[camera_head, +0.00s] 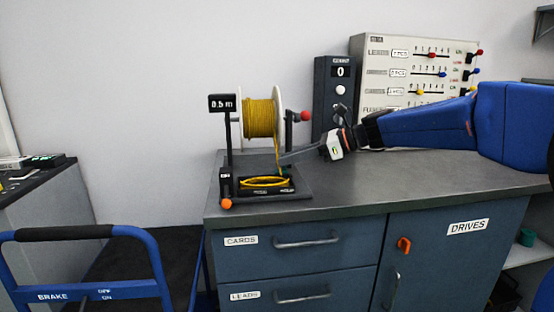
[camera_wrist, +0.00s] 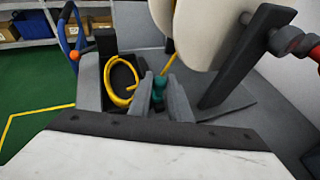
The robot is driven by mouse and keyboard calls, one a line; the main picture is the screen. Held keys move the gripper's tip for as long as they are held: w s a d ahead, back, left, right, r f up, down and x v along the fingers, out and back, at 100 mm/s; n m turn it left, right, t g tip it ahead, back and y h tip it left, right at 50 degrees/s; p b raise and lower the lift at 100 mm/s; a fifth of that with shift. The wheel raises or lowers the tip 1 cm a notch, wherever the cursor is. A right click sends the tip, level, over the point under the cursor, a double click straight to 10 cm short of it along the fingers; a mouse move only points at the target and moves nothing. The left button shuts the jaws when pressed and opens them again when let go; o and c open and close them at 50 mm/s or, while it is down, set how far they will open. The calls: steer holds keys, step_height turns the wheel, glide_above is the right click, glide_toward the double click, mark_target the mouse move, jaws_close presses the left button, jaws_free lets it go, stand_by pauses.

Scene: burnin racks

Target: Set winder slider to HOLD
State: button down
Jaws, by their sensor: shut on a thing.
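The winder carries a spool (camera_head: 259,118) of yellow cable, a display (camera_head: 222,103) reading 0.5 m, and a red-ended crank (camera_head: 304,116). A yellow coil (camera_head: 264,182) lies in its base tray; it also shows in the wrist view (camera_wrist: 110,82). A small teal piece (camera_wrist: 158,88) at the tray's right side sits between the fingers of my gripper (camera_wrist: 161,84), which is shut on it. I cannot tell whether this is the slider. In the head view, my gripper (camera_head: 281,162) reaches in from the right. No HOLD mark is legible.
An orange-ended lever (camera_head: 225,203) stands at the winder's front left. A dark box (camera_head: 340,75) showing 0 and a panel of sliders (camera_head: 400,60) stand behind my arm. The counter (camera_head: 400,178) is clear in front. A blue trolley (camera_head: 80,233) is at left.

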steer(key=shift+w+d, duration=0.1)
steer(key=shift+d, duration=0.2)
steer(key=c, duration=1.6)
jaws_free()
steer(key=shift+d, duration=0.2)
steer(key=shift+c, duration=0.2)
steer(key=v, duration=1.7)
steer(key=shift+r, duration=0.15)
steer(key=shift+d, duration=0.15)
